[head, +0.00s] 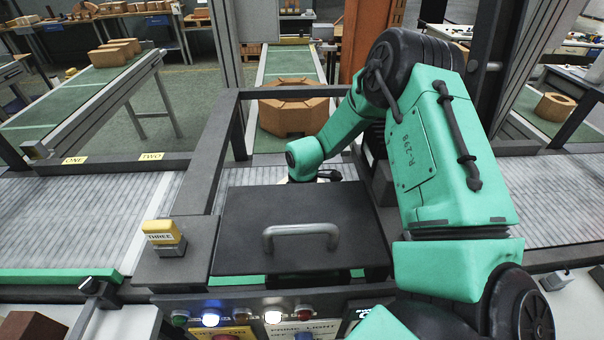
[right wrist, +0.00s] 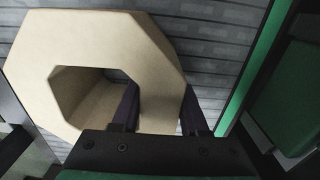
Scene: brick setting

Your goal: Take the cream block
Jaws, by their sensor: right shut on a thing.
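The cream block (right wrist: 110,42) is an octagonal ring with an angular hole, seen close in the right wrist view. My right gripper (right wrist: 160,112) is shut on its wall, with one dark finger inside the hole and the other along its outer side. Behind the block is a grey slatted surface (right wrist: 215,50). In the head view my green right arm reaches over behind a dark panel with a handle (head: 300,237), which hides the block and most of the gripper. My left gripper is not in view.
A dark frame (head: 222,130) surrounds the place where my arm reaches in. A large brown octagonal block (head: 292,112) lies on the conveyor behind. A yellow button marked THREE (head: 162,232) stands left of the panel. A green rail (right wrist: 258,70) runs close to the right of the gripper.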

